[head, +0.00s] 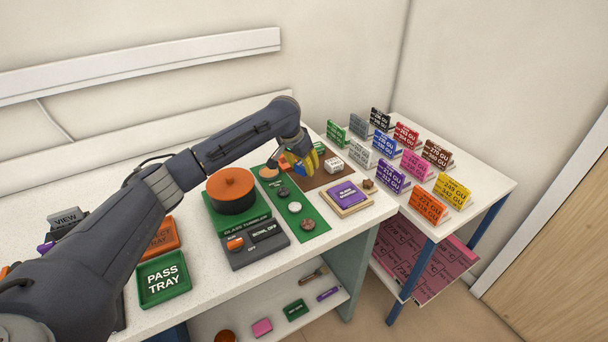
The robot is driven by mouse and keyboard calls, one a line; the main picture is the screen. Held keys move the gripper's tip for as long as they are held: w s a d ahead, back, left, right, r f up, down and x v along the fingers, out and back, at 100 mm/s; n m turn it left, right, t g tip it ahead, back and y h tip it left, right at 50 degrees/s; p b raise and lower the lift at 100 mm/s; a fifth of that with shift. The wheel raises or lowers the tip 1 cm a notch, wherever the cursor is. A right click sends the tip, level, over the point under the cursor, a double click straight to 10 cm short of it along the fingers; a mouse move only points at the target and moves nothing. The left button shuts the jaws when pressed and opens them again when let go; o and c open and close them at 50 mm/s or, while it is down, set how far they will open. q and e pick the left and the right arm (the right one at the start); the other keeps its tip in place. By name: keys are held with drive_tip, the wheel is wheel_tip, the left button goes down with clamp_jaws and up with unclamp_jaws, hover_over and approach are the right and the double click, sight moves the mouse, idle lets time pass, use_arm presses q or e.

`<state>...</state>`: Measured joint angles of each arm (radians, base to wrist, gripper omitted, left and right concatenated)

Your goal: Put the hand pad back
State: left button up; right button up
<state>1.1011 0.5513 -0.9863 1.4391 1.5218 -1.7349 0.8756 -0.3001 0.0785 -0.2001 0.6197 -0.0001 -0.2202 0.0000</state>
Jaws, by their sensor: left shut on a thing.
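My left gripper (296,164) reaches over the far part of the bench, above the green strip and the brown mat. It is shut on a small coloured thing, which I take to be the hand pad. Orange, yellow and blue patches show around the fingers, and I cannot tell clearly which belong to the pad. The fingers hide part of it, and whether it touches the surface is unclear. My right gripper is not in view.
A glass tumbler machine with an orange-lidded bowl (231,188) stands near my left arm. A green pass tray (163,279) is in front. Pink (262,327), green (295,310) and purple (328,294) blocks lie on the lower shelf. Coloured label stands fill the right table (484,181).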

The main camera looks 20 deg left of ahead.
sight(304, 181)
use_arm(q)
drive_tip(key=shift+f, duration=1.95)
drive_tip(key=shift+f, duration=0.15)
drive_tip(key=o, duration=1.1)
drive_tip(key=shift+c, duration=0.2)
drive_tip(key=shift+a+r, duration=0.1)
drive_tip(key=shift+r, duration=0.35)
drive_tip(key=v, duration=1.1)
drive_tip(key=shift+s+r, duration=0.15)
drive_tip(key=shift+s, duration=0.05)
